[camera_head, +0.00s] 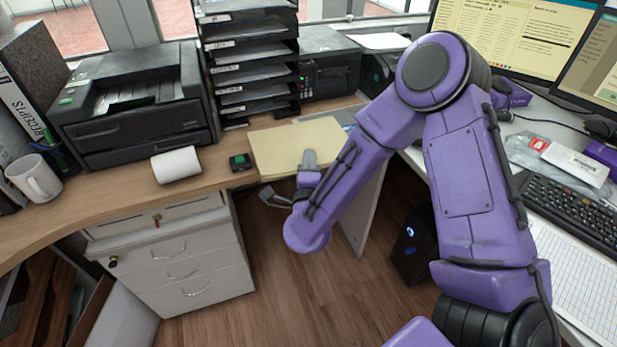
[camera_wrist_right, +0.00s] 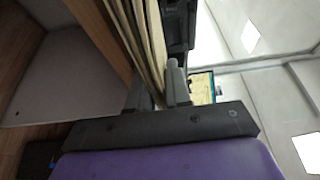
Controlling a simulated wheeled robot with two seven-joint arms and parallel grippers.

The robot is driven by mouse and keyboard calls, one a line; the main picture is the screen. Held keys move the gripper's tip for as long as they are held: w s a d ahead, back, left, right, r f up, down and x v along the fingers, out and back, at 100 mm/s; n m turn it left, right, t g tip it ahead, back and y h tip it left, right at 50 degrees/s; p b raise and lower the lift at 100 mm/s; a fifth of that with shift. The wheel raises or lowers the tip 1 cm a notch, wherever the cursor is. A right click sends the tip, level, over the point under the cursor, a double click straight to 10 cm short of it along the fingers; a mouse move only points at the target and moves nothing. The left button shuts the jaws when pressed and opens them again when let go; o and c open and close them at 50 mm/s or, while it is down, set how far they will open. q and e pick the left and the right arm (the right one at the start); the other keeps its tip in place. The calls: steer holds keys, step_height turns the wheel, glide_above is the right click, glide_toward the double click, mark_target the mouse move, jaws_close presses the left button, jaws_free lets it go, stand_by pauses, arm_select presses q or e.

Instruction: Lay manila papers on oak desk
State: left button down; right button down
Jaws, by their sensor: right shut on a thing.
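The manila papers (camera_head: 297,147) are a flat cream stack at the inner edge of the oak desk (camera_head: 217,170), in front of the black letter trays. My right gripper (camera_head: 309,165) is at their near edge, shut on them. In the right wrist view the stack (camera_wrist_right: 150,42) runs edge-on between the two grey fingers of my right gripper (camera_wrist_right: 158,90). I cannot tell whether the stack's underside touches the desk. My left gripper is not in view.
A printer (camera_head: 135,105), stacked black trays (camera_head: 252,75) and a white mug (camera_head: 35,178) stand on the desk. Drawers (camera_head: 180,260) are below; a keyboard (camera_head: 570,213) is at right.

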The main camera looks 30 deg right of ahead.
steer(key=f, duration=0.4)
steer(key=shift+w+b, duration=0.3)
steer(key=c, duration=1.1)
jaws_free()
steer(key=shift+d, duration=0.1)
steer(key=shift+o, duration=0.2)
steer(key=b+v, duration=0.1)
steer(key=v, duration=1.1)
steer(key=s+f+n+g+y, duration=0.2)
steer(key=f+n+y, duration=0.1)
steer(key=f+n, duration=0.3)
steer(key=s+f+n+g+y, duration=0.15)
steer(key=f+n, duration=0.25)
steer(key=f, duration=0.4)
steer(key=s+d+f+n+g+y, duration=0.1)
steer(key=s+d+f+n+g, duration=0.1)
steer(key=s+f+n+g, duration=0.2)
steer(key=s+d+f+n+g+y, duration=0.1)
steer(key=s+d+f+n+g, duration=0.2)
steer(key=s+f, duration=0.6)
steer(key=s+n+g, duration=0.1)
steer(key=s, duration=0.3)
steer(key=shift+f, duration=0.35)
